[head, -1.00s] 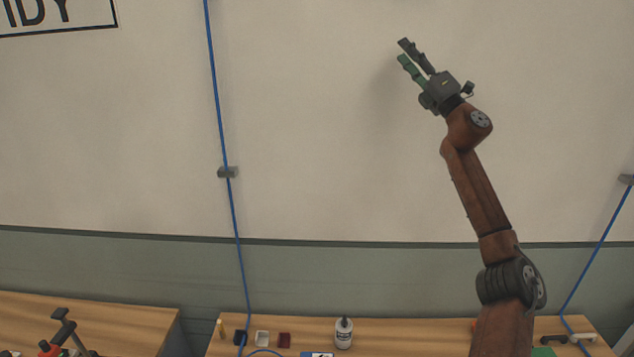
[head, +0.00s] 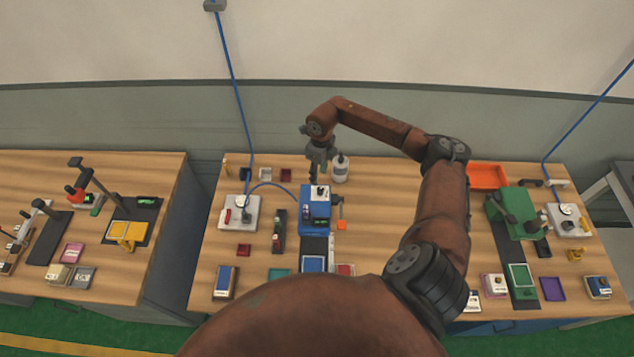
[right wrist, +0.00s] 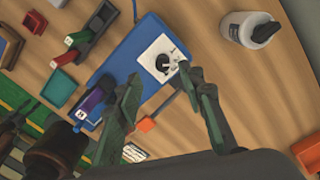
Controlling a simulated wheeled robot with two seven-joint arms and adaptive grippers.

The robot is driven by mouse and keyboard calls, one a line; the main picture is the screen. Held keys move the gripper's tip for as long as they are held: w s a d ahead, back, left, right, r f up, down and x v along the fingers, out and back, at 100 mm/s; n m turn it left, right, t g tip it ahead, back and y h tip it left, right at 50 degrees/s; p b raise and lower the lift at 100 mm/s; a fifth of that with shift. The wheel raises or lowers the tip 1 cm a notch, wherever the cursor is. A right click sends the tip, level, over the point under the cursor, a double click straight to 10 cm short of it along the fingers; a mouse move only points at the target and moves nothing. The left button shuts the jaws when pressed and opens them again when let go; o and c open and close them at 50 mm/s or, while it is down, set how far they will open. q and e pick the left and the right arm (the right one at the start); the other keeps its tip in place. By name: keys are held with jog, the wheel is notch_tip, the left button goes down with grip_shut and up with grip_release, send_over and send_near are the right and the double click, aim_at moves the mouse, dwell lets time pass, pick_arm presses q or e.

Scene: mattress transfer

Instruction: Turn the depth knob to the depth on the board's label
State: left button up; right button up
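A blue machine (head: 315,212) stands on the middle table in the head view. On its top is a white dial plate (head: 320,192), which shows in the right wrist view with a black knob (right wrist: 164,62) at its centre. My right gripper (head: 313,176) points down just behind the machine. In the right wrist view its two fingers (right wrist: 160,76) are apart, with the dial plate beyond their tips and nothing between them. A blue board with a pale rim (head: 313,264) lies in front of the machine. I cannot read any label or the dial's marks. My left gripper is out of view.
A white bottle (head: 340,170) stands right of my gripper, near the table's back. An orange tag (head: 341,225) sticks out at the machine's right side. A blue cable (head: 240,120) hangs to the left. A green machine (head: 512,212) and an orange tray (head: 487,177) are at right.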

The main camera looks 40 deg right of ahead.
aim_at(320, 189)
jog(key=f, duration=0.2)
jog(key=f+p, duration=0.1)
jog(key=f, duration=0.4)
jog(key=shift+s+d+p, duration=0.1)
jog(key=shift+s+p, duration=0.3)
jog(key=shift+f, duration=0.75)
jog(key=shift+c, duration=0.4)
grip_shut()
